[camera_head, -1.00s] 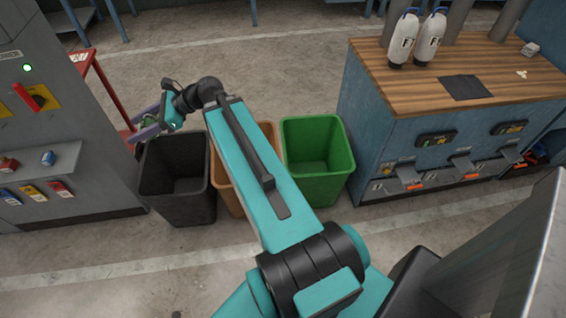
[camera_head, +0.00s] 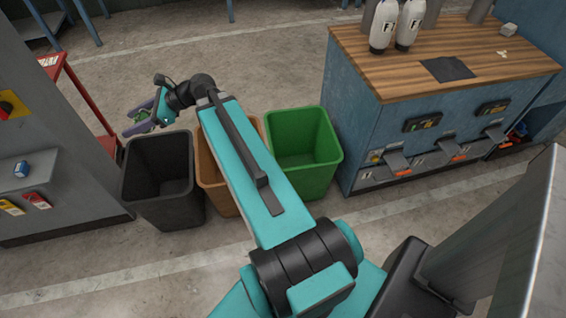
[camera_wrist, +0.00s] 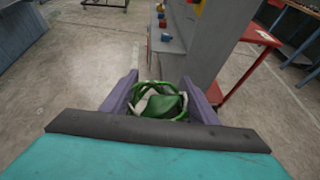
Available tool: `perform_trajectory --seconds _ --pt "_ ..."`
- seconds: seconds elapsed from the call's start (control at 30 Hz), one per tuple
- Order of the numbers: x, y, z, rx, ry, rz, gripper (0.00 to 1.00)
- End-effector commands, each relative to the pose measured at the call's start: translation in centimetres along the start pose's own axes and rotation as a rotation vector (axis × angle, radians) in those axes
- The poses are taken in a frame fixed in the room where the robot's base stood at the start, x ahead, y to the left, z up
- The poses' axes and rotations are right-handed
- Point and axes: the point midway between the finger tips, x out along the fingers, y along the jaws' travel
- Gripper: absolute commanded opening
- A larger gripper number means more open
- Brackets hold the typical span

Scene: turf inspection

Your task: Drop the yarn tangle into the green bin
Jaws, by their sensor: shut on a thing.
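The yarn tangle (camera_wrist: 160,103), green with some whitish strands, sits between the purple fingers of my gripper (camera_wrist: 160,95) in the wrist view. My gripper is shut on it. In the head view my gripper (camera_head: 143,118) is held above the far rim of the black bin, and a little green of the tangle shows at its fingers. The green bin (camera_head: 318,165) stands upright on the floor, well to the right of my gripper, and looks empty in the part I see.
The black bin (camera_head: 170,205) and the orange bin (camera_head: 218,195) stand left of the green bin; my arm partly covers the orange one. A grey cabinet (camera_head: 50,195) and red table (camera_head: 75,85) are at left. A wooden-topped blue workbench (camera_head: 400,75) with white bottles is at right.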

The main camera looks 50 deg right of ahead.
Motion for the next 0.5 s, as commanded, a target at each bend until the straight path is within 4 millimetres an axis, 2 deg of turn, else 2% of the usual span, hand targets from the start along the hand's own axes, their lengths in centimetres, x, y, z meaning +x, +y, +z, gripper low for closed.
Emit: perform_trajectory --seconds 0.03,0.5 --pt "0.0 -1.4 -1.9 0.013 0.002 -0.028 0.33" --pt "-4.0 -11.5 -12.4 0.126 0.01 -0.277 0.33"
